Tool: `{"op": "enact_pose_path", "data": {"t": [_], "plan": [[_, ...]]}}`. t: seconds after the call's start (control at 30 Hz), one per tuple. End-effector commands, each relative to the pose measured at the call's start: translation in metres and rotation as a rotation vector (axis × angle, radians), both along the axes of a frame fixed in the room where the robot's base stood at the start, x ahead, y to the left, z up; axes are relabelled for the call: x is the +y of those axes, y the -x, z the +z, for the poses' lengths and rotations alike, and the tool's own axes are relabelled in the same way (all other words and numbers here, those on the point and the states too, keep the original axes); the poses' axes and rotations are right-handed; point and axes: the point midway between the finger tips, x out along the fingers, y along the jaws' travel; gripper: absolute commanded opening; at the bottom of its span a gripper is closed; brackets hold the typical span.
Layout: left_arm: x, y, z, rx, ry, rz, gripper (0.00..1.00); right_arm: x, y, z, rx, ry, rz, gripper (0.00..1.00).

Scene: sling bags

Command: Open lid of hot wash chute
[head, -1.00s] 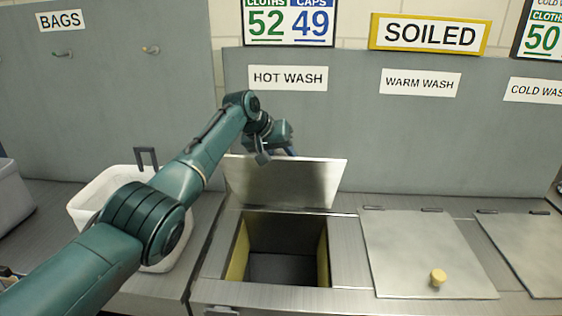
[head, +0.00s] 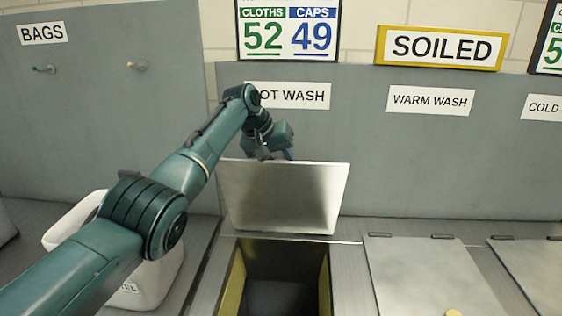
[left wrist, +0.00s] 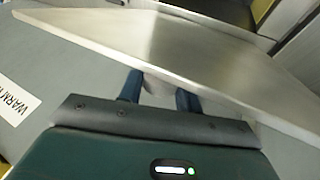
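The hot wash chute's metal lid (head: 284,198) stands raised at its rear hinge, nearly upright in front of the grey back panel. The chute opening (head: 283,278) below it is uncovered, with yellowish inner side walls. My left gripper is at the lid's top edge, partly behind it in the head view. In the left wrist view the two dark blue fingers of my left gripper (left wrist: 160,92) are apart, close to the lid (left wrist: 190,55). My right gripper is in neither view.
The shut warm wash lid (head: 425,275) with a yellow knob (head: 453,313) is to the right, and another shut lid (head: 535,265) beyond it. A white bin (head: 160,285) stands left of the chute, partly behind my left arm. The back panel (head: 400,170) rises close behind.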

Motion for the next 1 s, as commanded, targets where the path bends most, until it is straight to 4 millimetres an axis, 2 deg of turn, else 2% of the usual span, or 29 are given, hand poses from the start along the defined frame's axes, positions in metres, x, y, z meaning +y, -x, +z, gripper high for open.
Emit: {"op": "enact_pose_path", "data": {"t": [0.03, 0.23, 0.63, 0.77, 1.0], "plan": [[-0.001, 0.001, -0.002, 0.007, 0.001, -0.001, 0.36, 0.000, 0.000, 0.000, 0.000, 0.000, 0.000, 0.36], [-0.001, 0.001, -0.002, 0.006, 0.000, -0.002, 0.53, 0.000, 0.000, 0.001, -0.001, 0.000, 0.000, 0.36], [0.003, 0.003, 0.005, 0.002, 0.002, -0.001, 0.53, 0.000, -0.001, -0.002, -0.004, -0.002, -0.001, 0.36], [0.010, 0.009, 0.018, 0.001, 0.002, -0.001, 0.53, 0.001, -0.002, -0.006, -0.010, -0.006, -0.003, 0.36], [0.032, 0.027, 0.068, 0.000, 0.001, 0.000, 0.53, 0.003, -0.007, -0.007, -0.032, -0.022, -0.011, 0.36]]}}
